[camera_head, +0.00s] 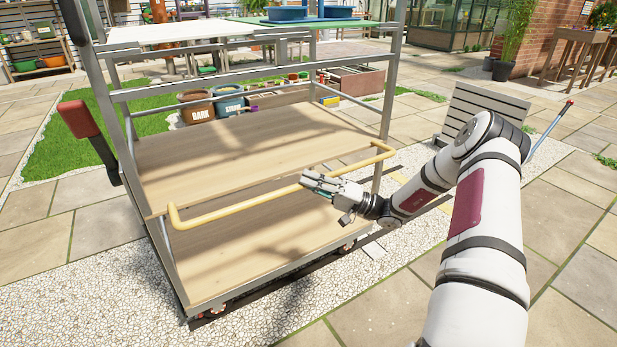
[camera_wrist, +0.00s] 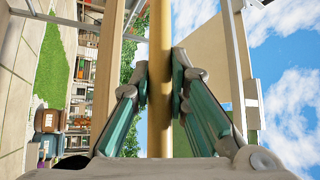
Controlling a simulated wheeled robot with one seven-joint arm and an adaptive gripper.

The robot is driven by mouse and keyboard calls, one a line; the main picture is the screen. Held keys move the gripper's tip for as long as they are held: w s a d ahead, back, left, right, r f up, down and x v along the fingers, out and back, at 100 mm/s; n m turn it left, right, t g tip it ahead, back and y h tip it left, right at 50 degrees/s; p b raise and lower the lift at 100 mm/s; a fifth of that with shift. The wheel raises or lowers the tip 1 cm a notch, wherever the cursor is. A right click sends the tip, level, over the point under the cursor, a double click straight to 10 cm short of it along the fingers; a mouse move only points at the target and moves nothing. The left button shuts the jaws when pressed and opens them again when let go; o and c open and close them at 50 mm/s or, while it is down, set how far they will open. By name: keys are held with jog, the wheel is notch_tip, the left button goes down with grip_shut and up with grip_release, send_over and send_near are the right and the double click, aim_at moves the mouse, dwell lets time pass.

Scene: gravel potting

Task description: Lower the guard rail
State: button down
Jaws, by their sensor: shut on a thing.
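The guard rail is a yellow bar (camera_head: 235,207) with bent ends, along the near side of a grey metal cart with wooden shelves (camera_head: 240,150). It stands out in front of the shelves, near the height of the upper one. My gripper (camera_head: 318,186) reaches it from the right, around its middle. In the wrist view the bar (camera_wrist: 160,60) runs up the picture between my two fingers (camera_wrist: 160,85), which are shut on it. The finger pads press in from both sides. The fingers partly hide the bar in the head view.
A red-ended lever (camera_head: 78,118) sticks out at the cart's left post. Brown and blue tubs (camera_head: 197,105) stand behind the cart. A slatted grey crate (camera_head: 480,110) stands behind my arm. Paving (camera_head: 380,310) in front is clear.

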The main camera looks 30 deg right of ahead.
jog(key=shift+f+n+y, duration=0.5)
jog(key=shift+n+y, duration=0.1)
jog(key=shift+n, duration=0.2)
jog(key=shift+f, duration=0.15)
jog(key=c, duration=1.5)
grip_release()
jog(key=shift+c, duration=0.2)
jog(key=shift+d, duration=0.1)
jog(key=v, duration=1.2)
